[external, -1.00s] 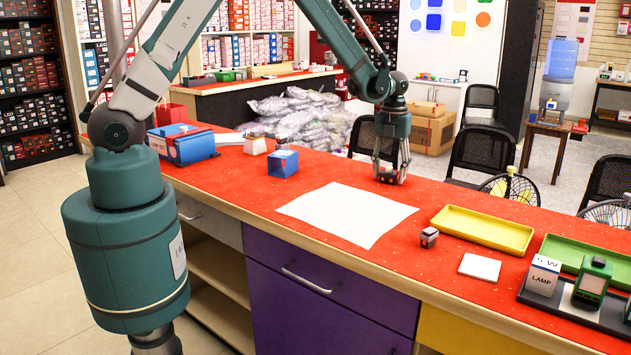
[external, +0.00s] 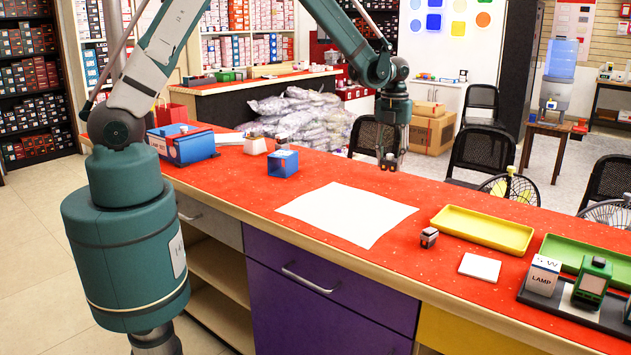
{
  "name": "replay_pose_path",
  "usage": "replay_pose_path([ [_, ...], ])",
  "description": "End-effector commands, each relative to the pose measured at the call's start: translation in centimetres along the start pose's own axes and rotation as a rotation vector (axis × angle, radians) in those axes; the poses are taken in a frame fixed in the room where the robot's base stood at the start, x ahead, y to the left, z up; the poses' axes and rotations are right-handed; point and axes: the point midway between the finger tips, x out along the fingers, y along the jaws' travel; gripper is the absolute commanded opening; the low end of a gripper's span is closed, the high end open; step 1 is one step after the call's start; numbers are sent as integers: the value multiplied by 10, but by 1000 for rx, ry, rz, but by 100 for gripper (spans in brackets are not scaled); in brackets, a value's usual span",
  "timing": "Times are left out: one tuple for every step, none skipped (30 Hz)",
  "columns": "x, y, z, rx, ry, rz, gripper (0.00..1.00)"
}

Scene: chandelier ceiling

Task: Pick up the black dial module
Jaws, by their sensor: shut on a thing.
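My gripper (external: 389,160) points down above the far edge of the red counter, right of the picture's middle. It is shut on a small dark module with a light top (external: 389,158), which looks clear of the counter. The module is tiny here and partly hidden by the fingers, so I cannot make out a dial on it. Another small dark-and-grey module (external: 429,237) sits on the counter beside the yellow tray (external: 484,230).
A white sheet (external: 346,214) lies flat mid-counter. A white card (external: 479,267), a green tray (external: 590,262) and a dark rack with a lamp box (external: 543,276) are at right. Chairs stand behind the counter.

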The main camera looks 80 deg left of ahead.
Motion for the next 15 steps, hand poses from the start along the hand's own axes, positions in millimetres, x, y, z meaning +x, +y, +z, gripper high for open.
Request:
replay_pose_path([
  [-9,0,0,0,0,0,22],
  [-14,0,0,0,0,0,22],
  [-20,0,0,0,0,0,22],
  [-24,0,0,0,0,0,22],
  [-28,0,0,0,0,0,22],
  [-33,0,0,0,0,0,22],
  [-37,0,0,0,0,0,22],
  [-40,0,0,0,0,0,22],
  [-44,0,0,0,0,0,22],
  [-46,0,0,0,0,0,22],
  [-49,0,0,0,0,0,22],
  [-51,0,0,0,0,0,22],
  [-52,0,0,0,0,0,22],
  [-54,0,0,0,0,0,22],
  [-55,0,0,0,0,0,22],
])
